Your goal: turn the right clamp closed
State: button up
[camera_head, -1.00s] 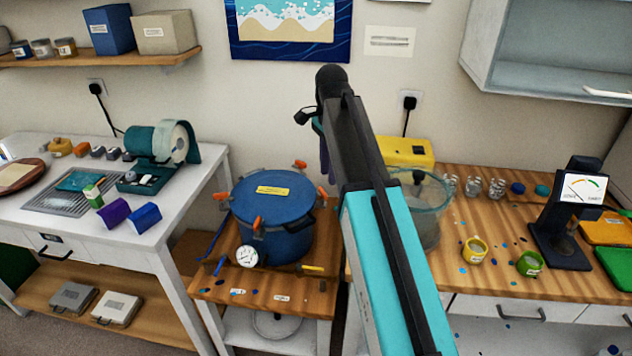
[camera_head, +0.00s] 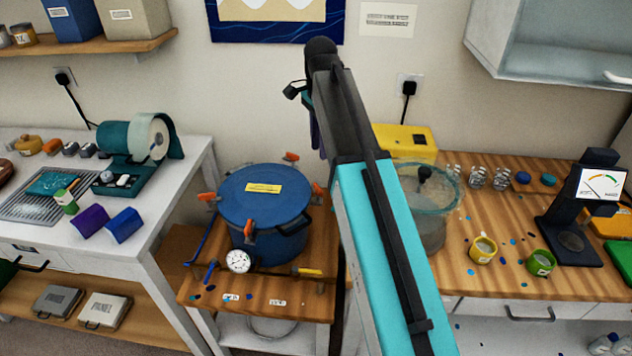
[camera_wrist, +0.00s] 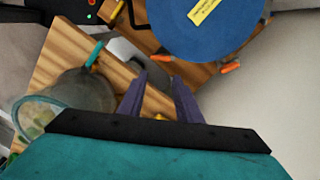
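The blue pressure pot (camera_head: 284,243) stands on a low wooden stand, with a yellow label on its lid. Orange clamps sit around its rim. The right clamp (camera_head: 318,189) shows in the head view at the rim's right, beside my arm. In the wrist view the pot lid (camera_wrist: 195,42) is at the upper right, with an orange clamp (camera_wrist: 229,67) at its lower edge; I cannot tell which clamp this is. My gripper (camera_wrist: 160,97) has its two purple fingers apart with nothing between them. It is apart from the pot. In the head view my arm mostly hides it.
A pressure gauge (camera_head: 238,261) and a yellow-handled valve (camera_head: 309,272) are at the pot's front. A clear bucket (camera_head: 429,225) and a yellow box (camera_head: 405,143) stand on the right bench, close to my arm. The left white table (camera_head: 165,205) holds tools.

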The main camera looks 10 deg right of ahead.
aim_at(319, 187)
jog(key=o, duration=0.7)
jog(key=shift+a, duration=0.15)
jog(key=shift+f, duration=0.15)
jog(key=shift+f+p, duration=1.5)
jog(key=shift+f, duration=5.3)
jog(key=c, duration=0.9)
jog(key=shift+c, duration=0.7)
